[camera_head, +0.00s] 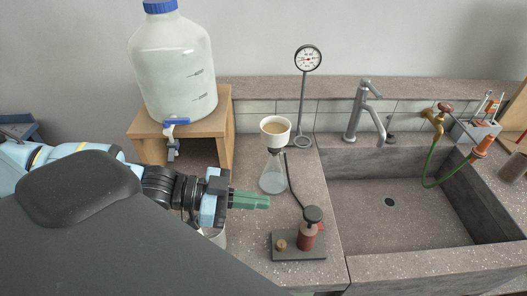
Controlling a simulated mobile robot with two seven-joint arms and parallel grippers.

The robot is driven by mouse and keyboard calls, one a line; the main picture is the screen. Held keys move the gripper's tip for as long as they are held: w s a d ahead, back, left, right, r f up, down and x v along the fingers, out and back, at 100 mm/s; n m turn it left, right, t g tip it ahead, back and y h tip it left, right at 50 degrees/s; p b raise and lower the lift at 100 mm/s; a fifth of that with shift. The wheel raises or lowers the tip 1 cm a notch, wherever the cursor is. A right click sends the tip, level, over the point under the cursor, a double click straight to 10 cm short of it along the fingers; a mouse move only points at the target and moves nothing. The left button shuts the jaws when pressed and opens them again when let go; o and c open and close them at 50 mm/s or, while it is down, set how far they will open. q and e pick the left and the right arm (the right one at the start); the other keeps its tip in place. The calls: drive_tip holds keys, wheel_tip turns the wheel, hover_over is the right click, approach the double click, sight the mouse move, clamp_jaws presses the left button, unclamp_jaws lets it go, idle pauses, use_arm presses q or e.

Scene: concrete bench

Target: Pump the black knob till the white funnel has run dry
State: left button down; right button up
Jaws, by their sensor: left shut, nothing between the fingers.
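The white funnel (275,138) sits on top of a clear conical flask (273,174) on the bench, with brownish liquid (275,128) showing in it. A dark hose runs from the flask toward the hand pump. The black knob (313,214) tops the red pump body (307,236), which stands on a grey base plate (286,250). My left gripper (268,201) reaches in from the left with its green fingers shut and empty, just below the flask and to the left of the knob, apart from the knob. My right gripper is not in view.
A large water carboy (173,75) with a blue-handled tap stands on a wooden stand (222,135) at back left. A round gauge (308,60) stands behind the flask. A sink (420,205) with a steel tap (362,112) lies to the right. A small brass knob (282,244) is on the pump plate.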

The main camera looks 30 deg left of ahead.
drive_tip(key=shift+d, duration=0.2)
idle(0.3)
use_arm(q)
wheel_tip(320, 180, up, 4)
drive_tip(key=shift+s+f+b, duration=0.1)
drive_tip(key=shift+s+b, duration=0.05)
drive_tip(key=shift+b, duration=0.2)
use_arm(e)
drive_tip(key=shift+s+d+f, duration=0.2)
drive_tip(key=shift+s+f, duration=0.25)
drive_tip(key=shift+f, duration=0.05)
use_arm(q)
drive_tip(key=shift+a, duration=0.15)
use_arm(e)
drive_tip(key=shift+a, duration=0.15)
